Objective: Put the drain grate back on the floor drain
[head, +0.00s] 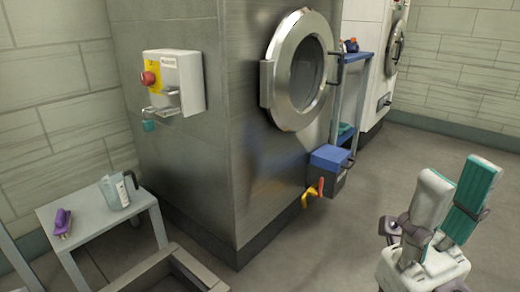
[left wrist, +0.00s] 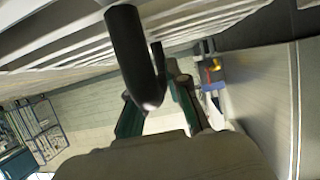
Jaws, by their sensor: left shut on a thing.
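In the head view, a grey rectangular frame (head: 200,267) with a dark recess, apparently the floor drain, lies at the bottom edge, partly cut off. In the left wrist view, pale parallel slats (left wrist: 60,42), apparently the drain grate, fill the upper left close to the camera. A dark rounded bar (left wrist: 132,50) hangs in front of them. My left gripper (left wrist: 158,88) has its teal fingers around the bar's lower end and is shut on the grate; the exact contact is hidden. My right gripper (head: 460,178) is open and empty, pointing up at the lower right.
A small grey table (head: 85,215) beside the drain frame holds a jug (head: 115,191) and a purple object (head: 62,222). A large steel machine (head: 245,130) stands behind, with a blue-topped box (head: 328,170) low on its side. The floor (head: 310,250) right of it is clear.

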